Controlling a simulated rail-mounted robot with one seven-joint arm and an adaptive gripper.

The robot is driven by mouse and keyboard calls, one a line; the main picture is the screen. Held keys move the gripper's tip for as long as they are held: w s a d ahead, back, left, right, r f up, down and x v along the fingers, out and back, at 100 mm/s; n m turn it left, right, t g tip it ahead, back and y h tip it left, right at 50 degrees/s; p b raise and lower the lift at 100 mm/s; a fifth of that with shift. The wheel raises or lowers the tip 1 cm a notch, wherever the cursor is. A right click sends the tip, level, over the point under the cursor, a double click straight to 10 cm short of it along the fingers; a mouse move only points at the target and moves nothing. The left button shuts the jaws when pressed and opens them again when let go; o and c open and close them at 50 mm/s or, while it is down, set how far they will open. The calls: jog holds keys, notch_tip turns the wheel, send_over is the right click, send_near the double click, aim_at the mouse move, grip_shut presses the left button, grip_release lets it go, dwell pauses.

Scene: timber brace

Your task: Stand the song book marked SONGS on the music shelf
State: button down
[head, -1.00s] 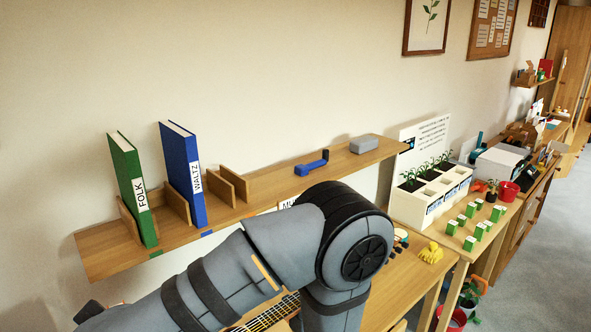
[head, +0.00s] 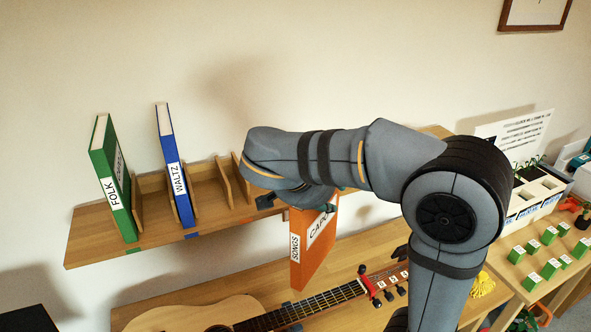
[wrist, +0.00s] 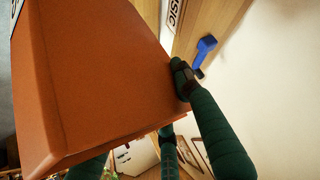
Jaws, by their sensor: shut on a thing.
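The orange song book (head: 316,250) has SONGS on its spine and a partly covered cover label. My gripper (head: 325,196) is shut on its upper part and holds it roughly upright, slightly tilted, in front of the music shelf (head: 95,246) and above the table. In the wrist view the orange book (wrist: 90,85) fills the left, with a dark green finger (wrist: 184,80) against its edge. On the shelf, the green FOLK book (head: 113,180) and blue WALTZ book (head: 174,170) stand beside wooden dividers (head: 225,182). My arm hides the shelf's right part.
A guitar (head: 330,298) lies on the table below the book. A blue object (wrist: 205,47) lies on the shelf in the wrist view. White planters (head: 540,188) and several green-and-white boxes (head: 550,268) stand at the right. An empty space shows between dividers right of WALTZ.

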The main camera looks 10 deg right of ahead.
jog(key=w+d+r+m+g+h+p, duration=0.1)
jog(key=w+d+r+m+p, duration=0.1)
jog(key=w+d+r, duration=0.3)
jog(key=w+d+r+m+g+h+p, duration=0.1)
jog(key=w+d+r+m+g+p, duration=0.15)
jog(key=r, duration=0.45)
jog(key=w+a+r+n+t+y, duration=0.6)
jog(key=r+n+y, duration=0.3)
jog(key=n, duration=0.6)
jog(key=w+a+f+y+p, duration=0.1)
jog(key=w+a+f, duration=0.4)
jog(key=w+f, duration=0.5)
jog(key=shift+f, duration=0.3)
jog(key=shift+a+n, duration=0.1)
jog(key=shift+n, duration=0.15)
jog(key=shift+f, duration=0.2)
jog(key=c, duration=1.4)
grip_release()
